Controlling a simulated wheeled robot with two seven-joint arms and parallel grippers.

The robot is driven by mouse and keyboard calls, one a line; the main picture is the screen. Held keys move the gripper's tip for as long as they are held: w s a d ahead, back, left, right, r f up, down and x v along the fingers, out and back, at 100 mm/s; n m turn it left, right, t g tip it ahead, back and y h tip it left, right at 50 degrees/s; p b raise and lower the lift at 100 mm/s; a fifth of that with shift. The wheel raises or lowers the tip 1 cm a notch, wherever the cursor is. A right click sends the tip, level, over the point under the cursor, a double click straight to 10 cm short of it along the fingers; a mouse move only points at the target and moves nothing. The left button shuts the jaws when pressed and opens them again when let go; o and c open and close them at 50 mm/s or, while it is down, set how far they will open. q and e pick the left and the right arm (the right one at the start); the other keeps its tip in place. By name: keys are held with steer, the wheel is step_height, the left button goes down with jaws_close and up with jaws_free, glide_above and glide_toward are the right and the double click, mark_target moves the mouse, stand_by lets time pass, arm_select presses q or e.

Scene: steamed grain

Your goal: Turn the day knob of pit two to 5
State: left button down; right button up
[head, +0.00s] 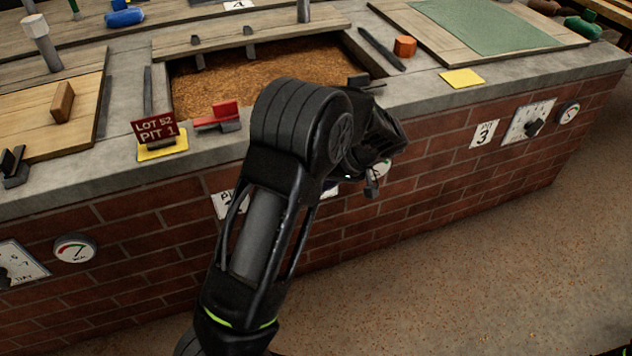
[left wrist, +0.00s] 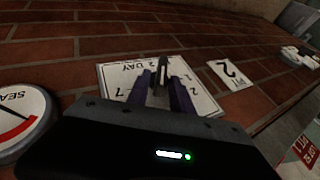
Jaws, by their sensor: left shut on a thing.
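The pit two day dial (left wrist: 118,75) is a white plate with black numbers and the word DAY, seen upside down in the left wrist view. Its dark knob (left wrist: 161,72) stands between the two fingers of my left gripper (left wrist: 162,84), which is shut on it. Which number the knob points to cannot be told. The pit 2 plate (left wrist: 232,74) is to the right of the dial. In the head view my left arm covers most of the dial and the fingertips. My right gripper is in neither view.
A round SEAL gauge (left wrist: 20,118) is close to my left gripper. The brick wall (head: 430,190) runs beneath the grain-filled pit (head: 215,85). A red LOT 52 PIT 1 sign (head: 158,129) and a red clip (head: 222,116) stand on the ledge. The floor (head: 480,270) in front is clear.

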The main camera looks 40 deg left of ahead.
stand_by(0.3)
arm_select(q)
steer(key=c, duration=1.4)
jaws_free()
steer(key=shift+f, duration=0.1)
steer(key=shift+c, duration=0.2)
steer(key=p+v, duration=0.2)
steer(key=v, duration=0.5)
steer(key=shift+d+r, duration=0.2)
steer(key=shift+r, duration=0.15)
steer(key=shift+w, duration=0.1)
